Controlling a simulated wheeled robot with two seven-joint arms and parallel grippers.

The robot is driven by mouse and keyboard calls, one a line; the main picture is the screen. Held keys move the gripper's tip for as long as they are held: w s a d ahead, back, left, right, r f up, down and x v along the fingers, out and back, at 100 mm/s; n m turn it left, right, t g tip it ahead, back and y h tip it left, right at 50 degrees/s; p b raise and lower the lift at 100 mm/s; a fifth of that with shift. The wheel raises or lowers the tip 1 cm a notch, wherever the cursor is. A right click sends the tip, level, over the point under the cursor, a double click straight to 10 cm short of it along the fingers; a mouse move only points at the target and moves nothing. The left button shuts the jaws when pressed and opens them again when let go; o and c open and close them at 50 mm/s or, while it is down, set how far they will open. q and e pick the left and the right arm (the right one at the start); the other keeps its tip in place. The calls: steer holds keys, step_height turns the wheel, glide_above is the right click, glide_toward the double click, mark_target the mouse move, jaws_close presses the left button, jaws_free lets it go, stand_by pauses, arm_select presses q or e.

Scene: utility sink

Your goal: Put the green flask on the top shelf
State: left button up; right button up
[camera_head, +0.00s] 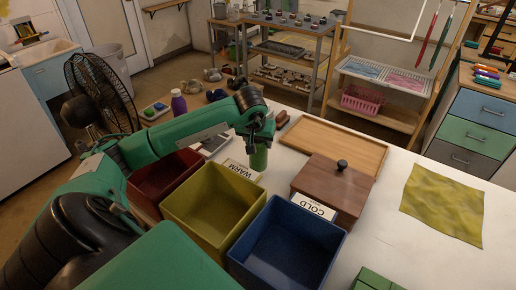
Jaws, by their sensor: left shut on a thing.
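My left gripper (257,133) points down above the white table and is shut on a green cylindrical thing, which looks like the green flask (259,159). Its lower part shows below the fingers, and its upper part is hidden by them. It is beyond the yellow bin, close to the WARM label. At the back stands a metal rack whose top shelf (312,29) carries several small items. To its right is a wooden rack with a shelf of patterned cloths (386,76). My right gripper is not in view.
Red (150,190), yellow (182,212) and blue (283,264) open bins stand in front. A lidded wooden box (330,188) and a wooden tray (345,143) are to the right. The table between box and olive cloth (443,203) is clear.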

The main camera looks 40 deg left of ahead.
mark_target(258, 151)
arm_select(q)
step_height(258, 151, down, 3)
steer(key=shift+f+p, duration=0.15)
steer(key=shift+p, duration=0.3)
steer(key=shift+f, duration=0.3)
steer(key=shift+f+b, duration=0.2)
steer(key=shift+b, duration=0.1)
steer(key=o, duration=1.2)
steer(key=shift+r, duration=0.1)
